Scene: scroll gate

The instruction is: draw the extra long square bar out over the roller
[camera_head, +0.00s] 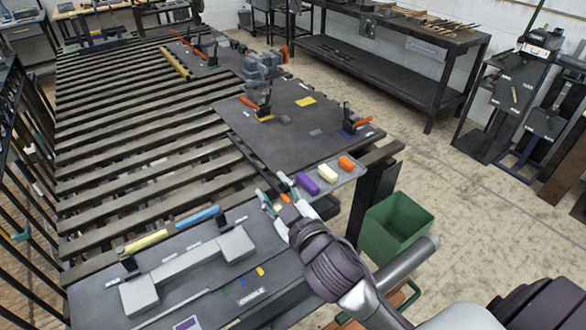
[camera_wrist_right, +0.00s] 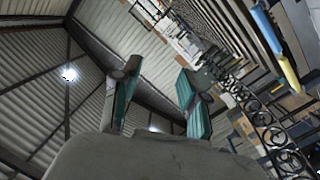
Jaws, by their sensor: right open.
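My right gripper (camera_head: 273,190) is open, with teal-lined fingers apart near the small tray at the near side of the slatted table. The right wrist view also shows its two open fingers (camera_wrist_right: 160,100) with nothing between them, facing the roof. A grey cylinder (camera_head: 408,258), which looks like the roller, lies beside the green bin above an orange frame. I cannot tell the extra long square bar apart from the many dark bars of the slatted table (camera_head: 135,130). My left gripper is not in view.
A tray (camera_head: 345,181) holds purple (camera_head: 307,183), cream (camera_head: 327,172) and orange (camera_head: 346,163) blocks. The green bin (camera_head: 396,227) stands on the floor. A dark plate with clamps (camera_head: 290,125) lies on the table. A grey bracket (camera_head: 190,266) sits at front left. Floor at right is open.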

